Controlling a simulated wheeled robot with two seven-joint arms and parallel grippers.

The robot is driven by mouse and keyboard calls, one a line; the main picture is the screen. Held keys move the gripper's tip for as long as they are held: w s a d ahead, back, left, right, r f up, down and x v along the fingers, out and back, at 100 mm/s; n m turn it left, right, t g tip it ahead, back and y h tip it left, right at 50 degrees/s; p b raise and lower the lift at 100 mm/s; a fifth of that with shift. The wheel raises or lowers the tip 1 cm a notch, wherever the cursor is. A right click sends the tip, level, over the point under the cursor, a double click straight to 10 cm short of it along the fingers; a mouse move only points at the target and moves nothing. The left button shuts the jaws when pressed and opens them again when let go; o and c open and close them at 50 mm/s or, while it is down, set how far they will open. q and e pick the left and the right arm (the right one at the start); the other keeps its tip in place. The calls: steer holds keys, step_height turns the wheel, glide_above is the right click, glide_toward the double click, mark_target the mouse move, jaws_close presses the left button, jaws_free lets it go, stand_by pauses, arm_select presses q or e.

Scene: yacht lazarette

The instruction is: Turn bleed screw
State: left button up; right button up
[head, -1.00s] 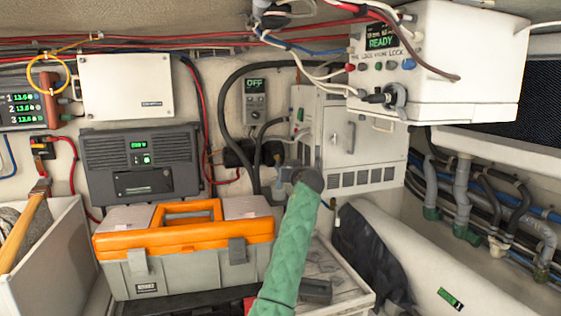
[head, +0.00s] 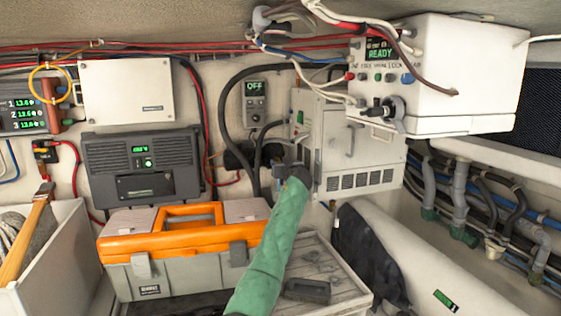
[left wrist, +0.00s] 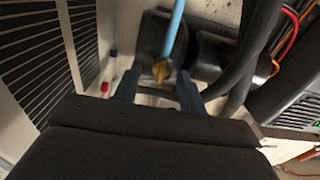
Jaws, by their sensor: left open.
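A small brass-coloured screw (left wrist: 160,70), which looks like the bleed screw, sits on a black cylindrical housing (left wrist: 152,38) in the left wrist view. A light blue tube runs up from beside it. My left gripper (left wrist: 157,84) is open, with one blue-grey finger on each side of the screw; I cannot tell whether they touch it. In the head view, my left gripper (head: 274,160) is by the dark fittings (head: 238,156) on the back wall, partly hidden by its own wrist. The screw cannot be made out there. My right gripper is not in view.
A grey-and-orange toolbox (head: 185,262) stands in front. A white louvred cabinet (head: 362,150) is just right of the gripper, and black hoses (head: 226,100) run close by. A white control box (head: 455,85) overhangs at upper right.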

arm_select(q)
steer(key=shift+w+a, duration=0.1)
steer(key=shift+w, duration=0.05)
jaws_close()
